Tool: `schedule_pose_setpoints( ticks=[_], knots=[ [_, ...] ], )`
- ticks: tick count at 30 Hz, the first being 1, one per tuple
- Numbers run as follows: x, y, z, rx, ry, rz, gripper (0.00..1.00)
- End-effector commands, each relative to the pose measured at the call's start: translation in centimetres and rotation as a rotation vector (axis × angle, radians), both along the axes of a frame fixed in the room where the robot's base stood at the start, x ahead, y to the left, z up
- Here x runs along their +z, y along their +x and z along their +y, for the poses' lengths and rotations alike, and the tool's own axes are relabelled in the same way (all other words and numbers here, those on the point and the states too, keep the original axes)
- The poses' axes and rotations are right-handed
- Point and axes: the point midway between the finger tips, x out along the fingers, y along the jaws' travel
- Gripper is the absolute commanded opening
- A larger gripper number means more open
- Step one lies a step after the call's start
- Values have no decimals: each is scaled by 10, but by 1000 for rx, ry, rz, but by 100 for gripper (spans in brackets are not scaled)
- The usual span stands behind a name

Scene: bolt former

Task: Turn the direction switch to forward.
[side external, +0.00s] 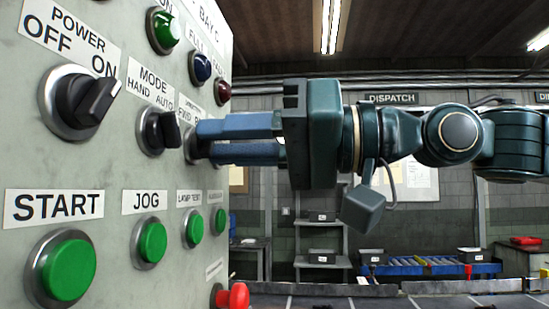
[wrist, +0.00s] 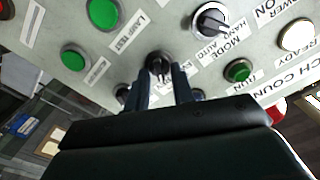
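The direction switch (wrist: 159,64) is a dark knob on a round metal bezel, seen in the wrist view just beyond my fingertips. Which way the knob points is not clear. My gripper (side external: 205,141) reaches straight at the panel, its two blue fingers at the switch. In the wrist view the fingers (wrist: 161,80) lie on either side of the knob. Whether they press on it or stand a little open around it cannot be told.
The mode switch (side external: 158,130) and power switch (side external: 82,103) are to the left on the grey panel (side external: 110,170). Green buttons, including START (side external: 68,270) and JOG (side external: 150,243), sit below. A red button (side external: 238,296) sticks out lower right. Indicator lamps (side external: 165,30) are above.

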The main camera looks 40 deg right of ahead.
Motion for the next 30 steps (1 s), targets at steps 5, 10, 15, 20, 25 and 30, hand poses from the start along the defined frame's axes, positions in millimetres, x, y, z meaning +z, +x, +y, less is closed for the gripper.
schedule_pose_setpoints(
  ticks=[5, 10, 15, 20, 25, 30],
  knots=[
    [0, 0, 0, 1, -9, -10, 2],
    [0, 0, 0, 0, -40, -40, 2],
    [0, 0, 0, 0, -100, -102, 2],
    [1, -1, 1, 0, -183, -185, 2],
    [1, -1, 1, 0, -291, -293, 2],
    [1, -1, 1, -1, -404, -407, 2]
  ],
)
